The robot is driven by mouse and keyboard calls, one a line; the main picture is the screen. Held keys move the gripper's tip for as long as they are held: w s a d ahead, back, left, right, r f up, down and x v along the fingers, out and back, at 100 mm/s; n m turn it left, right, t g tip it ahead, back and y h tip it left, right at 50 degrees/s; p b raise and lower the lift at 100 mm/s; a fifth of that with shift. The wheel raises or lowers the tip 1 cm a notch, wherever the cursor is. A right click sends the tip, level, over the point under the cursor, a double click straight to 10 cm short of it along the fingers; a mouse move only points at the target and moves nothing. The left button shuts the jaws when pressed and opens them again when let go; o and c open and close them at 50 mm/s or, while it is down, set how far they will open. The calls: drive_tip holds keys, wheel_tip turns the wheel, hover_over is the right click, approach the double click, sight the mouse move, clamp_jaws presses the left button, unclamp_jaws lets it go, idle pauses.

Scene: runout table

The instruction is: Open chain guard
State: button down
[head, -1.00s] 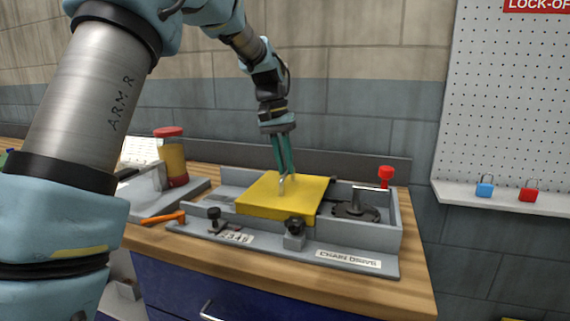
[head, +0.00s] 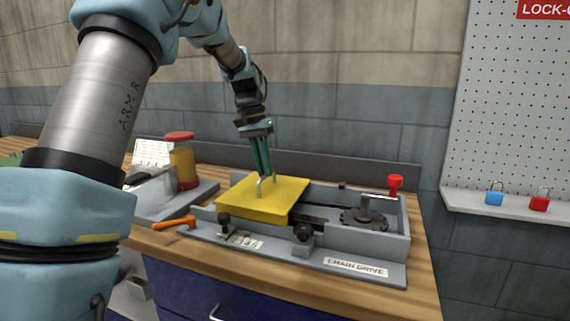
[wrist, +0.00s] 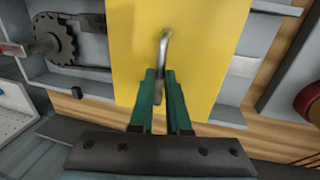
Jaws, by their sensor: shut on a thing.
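The yellow chain guard (head: 275,201) is a flat cover with a metal handle on top, lying over the left part of the grey chain drive tray (head: 400,240). It also shows in the wrist view (wrist: 200,35). My gripper (head: 265,174) points down with its green fingers shut on the guard's handle (wrist: 162,55). To the guard's right, a dark sprocket (head: 364,218) and a stretch of chain are uncovered. What lies under the guard is hidden.
A red knob (head: 395,184) stands at the tray's back right corner. An orange-handled tool (head: 174,223) and a red-lidded jar (head: 181,162) are on the left of the wooden bench. Padlocks rest on a shelf at right.

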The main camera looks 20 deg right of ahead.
drive_tip(key=p, duration=0.2)
hover_over(238, 184)
drive_tip(key=shift+s, duration=0.15)
drive_tip(key=c, duration=0.9)
unclamp_jaws()
drive_tip(key=r, duration=0.3)
drive_tip(key=w+a+r+b, duration=0.1)
drive_tip(key=r, duration=0.6)
drive_tip(key=shift+w+a+r, duration=0.2)
drive_tip(key=shift+a+r, duration=0.1)
drive_tip(key=s+a+f+n+t, duration=0.1)
drive_tip(key=s+a+f+n, duration=0.1)
drive_tip(key=s+a+f, duration=0.4)
drive_tip(key=s+a+f+n+t, duration=0.1)
drive_tip(key=s+a+f+n, duration=0.15)
drive_tip(key=a+f, duration=0.4)
drive_tip(key=s+a+f+n, duration=0.1)
drive_tip(key=s+a+f, duration=0.1)
drive_tip(key=s, duration=0.3)
drive_tip(key=s+a+f+n+y, duration=0.1)
drive_tip(key=s+a+f, duration=0.1)
drive_tip(key=s+a, duration=0.2)
drive_tip(key=s+a+f+n+t, duration=0.1)
drive_tip(key=s+a+f, duration=0.1)
drive_tip(key=s+a, duration=0.2)
drive_tip(key=shift+s+f, duration=0.15)
drive_tip(key=shift+s, duration=0.9)
